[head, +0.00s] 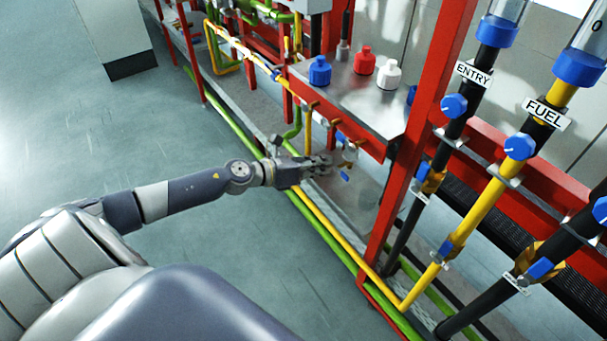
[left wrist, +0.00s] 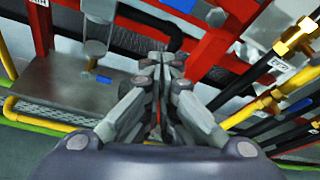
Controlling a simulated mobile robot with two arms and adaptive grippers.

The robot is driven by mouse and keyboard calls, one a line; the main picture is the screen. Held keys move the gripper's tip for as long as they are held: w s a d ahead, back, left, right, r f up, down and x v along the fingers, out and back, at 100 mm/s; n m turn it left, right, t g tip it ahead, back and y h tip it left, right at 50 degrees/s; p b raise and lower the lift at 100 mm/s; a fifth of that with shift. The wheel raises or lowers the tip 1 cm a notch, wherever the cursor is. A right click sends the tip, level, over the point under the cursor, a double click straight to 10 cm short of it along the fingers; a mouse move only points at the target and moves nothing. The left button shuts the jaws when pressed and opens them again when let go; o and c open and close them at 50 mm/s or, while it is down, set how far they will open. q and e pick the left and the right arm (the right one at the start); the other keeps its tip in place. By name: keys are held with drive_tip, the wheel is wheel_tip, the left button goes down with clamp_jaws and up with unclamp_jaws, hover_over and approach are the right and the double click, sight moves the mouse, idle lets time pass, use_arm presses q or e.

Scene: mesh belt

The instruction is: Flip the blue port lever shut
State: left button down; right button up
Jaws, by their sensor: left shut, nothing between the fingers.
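A small blue lever (head: 344,176) shows just beyond and below my left gripper (head: 328,163) in the head view, beside metal port fittings under the grey shelf box. I cannot tell its exact angle, or whether the gripper touches it. In the left wrist view a small blue piece (left wrist: 101,78) lies below a grey cylindrical fitting (left wrist: 96,46), left of the fingertips (left wrist: 166,62); it may be the same lever. My left gripper is shut and empty, its fingers partly hiding the fittings. My right gripper is in neither view.
A red frame post (head: 410,150) stands right of the gripper. Labelled ENTRY and FUEL pipes with blue knobs (head: 519,146) stand farther right. Blue, red and white capped bottles (head: 388,74) stand on the grey box. Green and yellow pipes run low along the frame; the floor at left is clear.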

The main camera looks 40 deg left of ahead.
use_arm(q)
drive_tip(key=b+v, duration=0.1)
drive_tip(key=v, duration=0.5)
drive_tip(key=shift+s+d, duration=0.25)
idle(0.4)
